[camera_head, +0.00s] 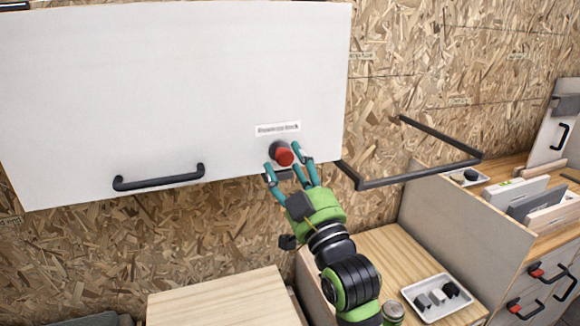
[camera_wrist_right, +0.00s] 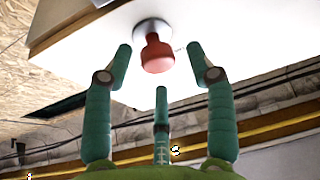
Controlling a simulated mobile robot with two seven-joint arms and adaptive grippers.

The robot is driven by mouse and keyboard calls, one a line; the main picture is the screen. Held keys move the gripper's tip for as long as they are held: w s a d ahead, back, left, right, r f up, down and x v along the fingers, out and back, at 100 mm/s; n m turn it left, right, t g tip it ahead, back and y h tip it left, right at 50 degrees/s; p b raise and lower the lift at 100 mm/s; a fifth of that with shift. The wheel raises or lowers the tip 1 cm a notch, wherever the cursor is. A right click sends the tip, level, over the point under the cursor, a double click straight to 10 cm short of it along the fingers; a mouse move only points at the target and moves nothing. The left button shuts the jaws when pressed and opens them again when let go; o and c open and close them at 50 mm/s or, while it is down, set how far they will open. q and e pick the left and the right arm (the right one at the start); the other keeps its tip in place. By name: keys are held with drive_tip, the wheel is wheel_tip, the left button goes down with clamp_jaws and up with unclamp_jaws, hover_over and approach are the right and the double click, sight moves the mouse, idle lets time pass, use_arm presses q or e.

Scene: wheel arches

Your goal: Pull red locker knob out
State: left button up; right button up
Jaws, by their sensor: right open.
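The red locker knob (camera_head: 285,156) sits on a dark round base near the lower right corner of the white locker front (camera_head: 150,90), below a small label. In the right wrist view the red knob (camera_wrist_right: 157,54) stands out from a silver collar on the white panel. My right gripper (camera_head: 284,160) is open, with its teal fingers on either side of the knob in the head view. In the wrist view the fingers (camera_wrist_right: 160,62) are spread around and below the knob, and I see gaps between them and it. My left gripper is not in view.
A black handle (camera_head: 160,178) is on the locker's lower left. A black bracket frame (camera_head: 420,174) juts from the chipboard wall on the right.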

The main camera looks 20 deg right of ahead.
drive_tip(key=v, duration=0.7)
drive_tip(key=shift+s+a+f, duration=0.1)
